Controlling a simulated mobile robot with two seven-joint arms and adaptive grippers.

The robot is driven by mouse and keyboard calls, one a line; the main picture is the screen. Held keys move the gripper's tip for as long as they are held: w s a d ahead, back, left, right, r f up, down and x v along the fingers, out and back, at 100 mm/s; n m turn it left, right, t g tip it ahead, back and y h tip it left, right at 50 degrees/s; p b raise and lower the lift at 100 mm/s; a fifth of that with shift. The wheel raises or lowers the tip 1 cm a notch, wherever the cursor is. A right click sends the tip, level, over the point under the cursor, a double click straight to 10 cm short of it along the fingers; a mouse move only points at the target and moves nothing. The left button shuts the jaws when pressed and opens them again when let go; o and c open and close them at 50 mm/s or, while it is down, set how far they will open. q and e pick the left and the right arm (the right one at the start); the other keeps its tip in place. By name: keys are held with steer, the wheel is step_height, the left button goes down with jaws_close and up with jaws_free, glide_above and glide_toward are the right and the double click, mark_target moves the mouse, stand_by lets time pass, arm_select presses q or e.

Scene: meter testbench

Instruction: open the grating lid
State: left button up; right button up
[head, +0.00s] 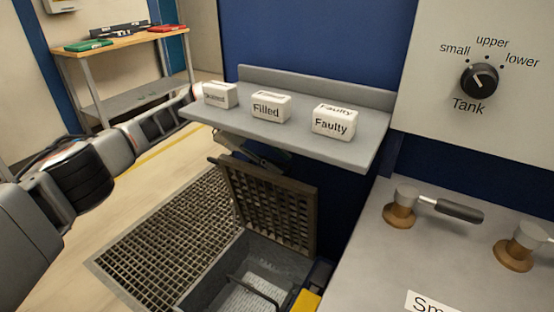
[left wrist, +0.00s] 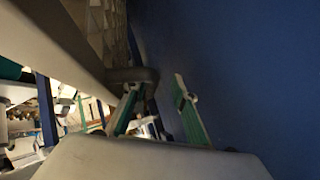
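The grating lid (head: 268,205) stands steeply tilted up at the far right side of the floor opening (head: 250,270), which shows grey inner walls. My left arm reaches in from the left and passes behind the shelf. My left gripper (head: 252,157) shows partly below the shelf, close to the lid's upper edge. In the left wrist view its two green-lined fingers (left wrist: 160,108) are apart, with blue wall showing between them. The lid (left wrist: 100,25) fills the upper left there, its rounded end close to one finger; I cannot tell if they touch. My right gripper is out of view.
A grey shelf (head: 300,118) with three labelled white blocks overhangs the lid. Fixed floor grating (head: 170,240) lies left of the opening. A grey bench (head: 450,260) with valve handles stands at the right. A blue wall (head: 320,40) is behind.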

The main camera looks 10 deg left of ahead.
arm_select(q)
steer(key=v, duration=1.2)
stand_by(0.4)
